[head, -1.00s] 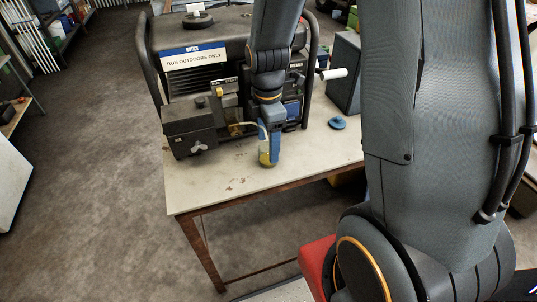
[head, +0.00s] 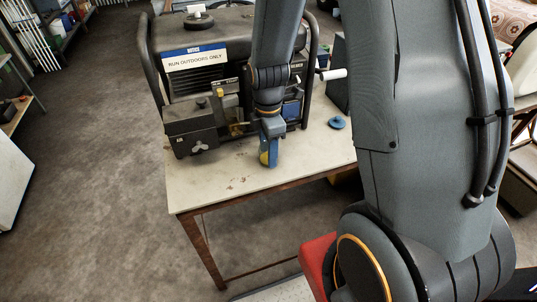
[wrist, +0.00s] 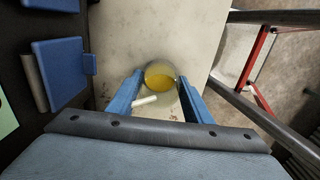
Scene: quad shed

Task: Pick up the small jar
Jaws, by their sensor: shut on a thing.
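The small jar (wrist: 160,77) is a clear round vessel with yellow contents. In the wrist view it sits between the two blue fingers of my gripper (wrist: 161,98). My gripper is shut on it. In the head view my gripper (head: 269,150) is over the front part of the table, and only a little of the jar's yellow shows beside the blue finger. Most of the jar is hidden there by the finger. I cannot tell whether its base touches the table.
The pale table (head: 215,185) carries a large black generator (head: 205,85) close behind my gripper. A blue round cap (head: 337,122) lies to the right. A short white piece (wrist: 145,100) shows near the jar. Bare tabletop lies at the front left.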

